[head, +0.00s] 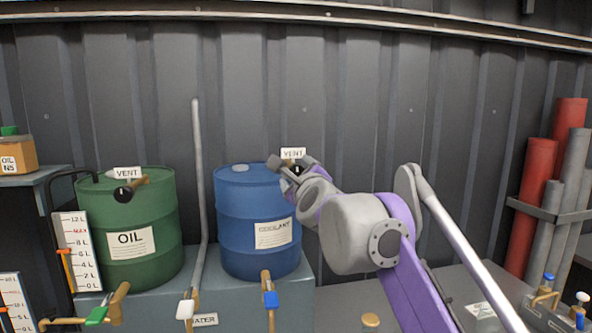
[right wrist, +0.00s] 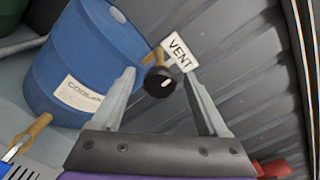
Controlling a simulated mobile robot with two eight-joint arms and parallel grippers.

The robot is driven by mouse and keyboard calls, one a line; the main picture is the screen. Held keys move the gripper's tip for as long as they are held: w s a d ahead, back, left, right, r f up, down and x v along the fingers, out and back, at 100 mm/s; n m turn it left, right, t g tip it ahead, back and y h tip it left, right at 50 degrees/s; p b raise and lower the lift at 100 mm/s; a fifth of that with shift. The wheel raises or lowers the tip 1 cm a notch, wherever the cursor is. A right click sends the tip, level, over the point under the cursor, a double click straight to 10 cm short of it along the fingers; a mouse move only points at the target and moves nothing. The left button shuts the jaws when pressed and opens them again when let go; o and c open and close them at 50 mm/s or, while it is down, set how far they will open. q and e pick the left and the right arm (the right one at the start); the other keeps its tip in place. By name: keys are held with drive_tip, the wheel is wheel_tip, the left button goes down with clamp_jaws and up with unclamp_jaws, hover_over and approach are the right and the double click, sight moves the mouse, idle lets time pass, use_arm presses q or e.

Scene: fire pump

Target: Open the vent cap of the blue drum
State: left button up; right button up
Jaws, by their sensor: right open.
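The blue drum (head: 236,225), labelled COOLANT, stands upright on a grey stand; it also shows tilted in the right wrist view (right wrist: 85,60). Its vent cap is a black knob (right wrist: 160,82) with a white mark, on a brass fitting (right wrist: 152,58) beside a white VENT tag (right wrist: 179,53). In the head view the VENT tag (head: 293,153) shows above my right gripper (head: 291,165), which partly hides the cap. My right gripper is open, its fingers on either side of the knob in the right wrist view; I cannot tell whether they touch it. My left gripper is not in view.
A green OIL drum (head: 128,230) with its own vent knob (head: 123,193) stands at the left. A grey vertical pipe (head: 197,180) rises between the drums. Brass taps stand in front. The ribbed metal wall is close behind. Red and grey cylinders (head: 541,175) stand at the right.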

drive_tip(key=shift+w, duration=0.35)
drive_tip(key=shift+c, duration=0.4)
clamp_jaws()
